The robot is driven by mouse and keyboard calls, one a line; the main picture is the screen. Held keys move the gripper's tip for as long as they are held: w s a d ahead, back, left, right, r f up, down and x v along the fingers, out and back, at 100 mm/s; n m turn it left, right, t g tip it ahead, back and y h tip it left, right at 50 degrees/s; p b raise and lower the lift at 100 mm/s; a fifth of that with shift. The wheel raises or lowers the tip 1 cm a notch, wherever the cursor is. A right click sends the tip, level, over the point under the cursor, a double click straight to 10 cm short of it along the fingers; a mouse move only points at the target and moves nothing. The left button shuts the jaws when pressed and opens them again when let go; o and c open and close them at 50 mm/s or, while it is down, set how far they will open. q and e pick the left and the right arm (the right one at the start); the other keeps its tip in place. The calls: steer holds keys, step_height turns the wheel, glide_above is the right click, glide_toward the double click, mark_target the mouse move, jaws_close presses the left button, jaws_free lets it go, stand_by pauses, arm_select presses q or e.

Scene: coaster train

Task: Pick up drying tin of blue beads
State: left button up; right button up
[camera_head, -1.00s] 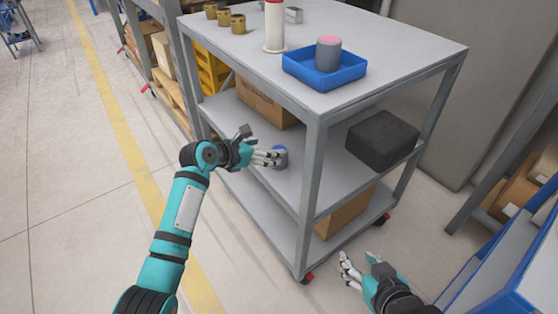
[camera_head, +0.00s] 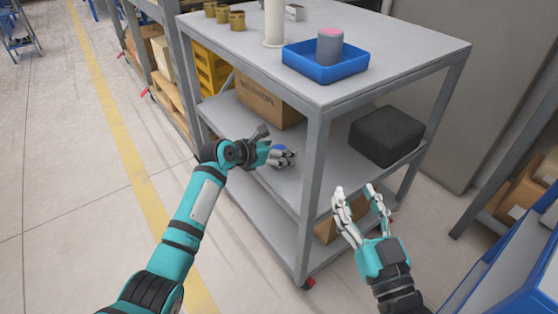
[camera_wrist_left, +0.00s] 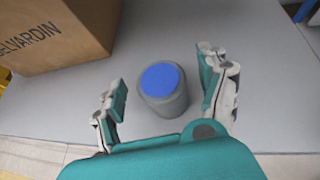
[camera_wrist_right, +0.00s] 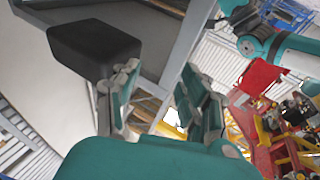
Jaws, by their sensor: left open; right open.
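The tin of blue beads (camera_wrist_left: 163,90) is a grey round tin with a blue top, standing upright on the cart's middle shelf. In the left wrist view it stands between the two spread fingers of my left gripper (camera_wrist_left: 168,98), with gaps on both sides. In the head view the tin (camera_head: 280,148) is mostly hidden behind my left gripper (camera_head: 277,158), which reaches over the shelf from the left. My right gripper (camera_head: 358,203) is open and empty, in front of the cart's right side.
The middle shelf (camera_head: 276,182) also holds a cardboard box (camera_head: 268,103) and a black box (camera_head: 386,135). On the top shelf are a blue tray (camera_head: 325,72) with a grey, pink-topped tin (camera_head: 330,45), a white cylinder (camera_head: 275,22) and several brass cups (camera_head: 237,20). A cart post (camera_head: 312,180) stands between my grippers.

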arm_select(q)
steer(key=shift+w+d+f, duration=0.15)
steer(key=shift+w+d, duration=0.05)
arm_select(e)
steer(key=shift+s+a+r+t, duration=0.1)
steer(key=shift+s+r+t, duration=0.1)
steer(key=shift+r+t, duration=0.55)
steer(key=shift+r, duration=0.1)
arm_select(q)
steer(key=c, duration=1.4)
